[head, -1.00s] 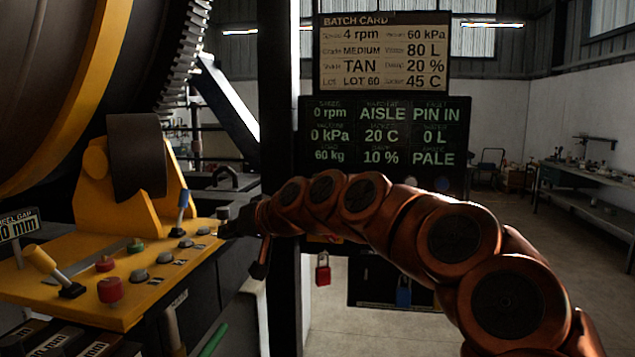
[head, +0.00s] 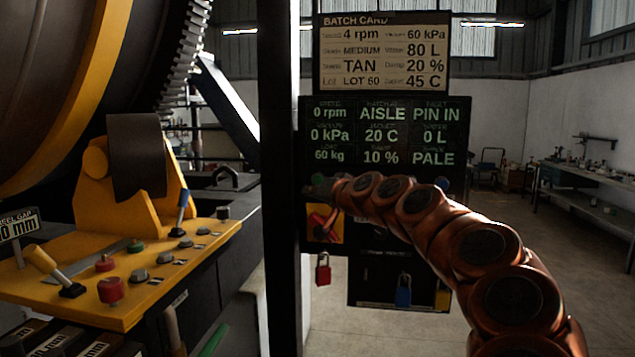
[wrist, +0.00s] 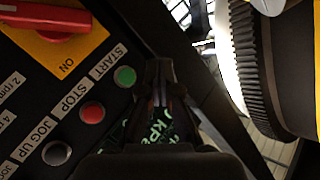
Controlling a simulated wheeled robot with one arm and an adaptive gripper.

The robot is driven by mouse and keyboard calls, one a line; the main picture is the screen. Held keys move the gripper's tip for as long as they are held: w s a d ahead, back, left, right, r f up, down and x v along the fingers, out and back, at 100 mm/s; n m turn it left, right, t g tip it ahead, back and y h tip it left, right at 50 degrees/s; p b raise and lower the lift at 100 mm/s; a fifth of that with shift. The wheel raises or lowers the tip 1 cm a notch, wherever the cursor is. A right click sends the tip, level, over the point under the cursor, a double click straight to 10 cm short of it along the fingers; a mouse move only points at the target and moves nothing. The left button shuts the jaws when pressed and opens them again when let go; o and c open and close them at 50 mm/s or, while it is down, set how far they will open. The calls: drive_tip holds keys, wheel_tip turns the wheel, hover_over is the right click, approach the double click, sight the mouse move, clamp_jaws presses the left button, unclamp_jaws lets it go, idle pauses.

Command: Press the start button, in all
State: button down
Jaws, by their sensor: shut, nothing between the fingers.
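The start button is a green round button (wrist: 124,76) beside the START label (wrist: 108,61) in the wrist view. My gripper (wrist: 161,88) is shut and empty, its fingertips just right of the green button in that picture. I cannot tell how far they are from the panel. In the head view my gripper (head: 314,189) is at the left edge of the dark panel, below the status display (head: 385,135). The fingers are small and dark there. The arm hides part of the panel.
A red rotary switch (wrist: 45,18) is on a yellow plate. A dark post (head: 280,180) stands left of the panel. A yellow console (head: 125,285) with levers is at left.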

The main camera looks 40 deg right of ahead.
sight(317, 184)
drive_tip(key=shift+w+d+p, duration=0.45)
drive_tip(key=shift+w+d, duration=0.4)
drive_tip(key=shift+d, duration=0.3)
drive_tip(key=shift+w+d+p, duration=0.45)
drive_tip(key=shift+w+d, duration=0.35)
drive_tip(key=shift+d, duration=0.4)
drive_tip(key=shift+w+d+p, duration=0.45)
drive_tip(key=shift+w+d, duration=0.4)
drive_tip(key=shift+d, duration=0.3)
drive_tip(key=shift+d, duration=0.2)
drive_tip(key=shift+w+d, duration=0.2)
drive_tip(key=shift+w, duration=0.05)
drive_tip(key=shift+w+d, duration=0.25)
drive_tip(key=shift+d, duration=0.1)
drive_tip(key=shift+b, duration=0.35)
drive_tip(key=shift+s+a+b, duration=0.25)
drive_tip(key=shift+s+b, duration=0.05)
drive_tip(key=shift+b, duration=0.1)
drive_tip(key=shift+s+a+b, duration=0.2)
drive_tip(key=shift+a+b, duration=0.1)
drive_tip(key=shift+a, duration=0.15)
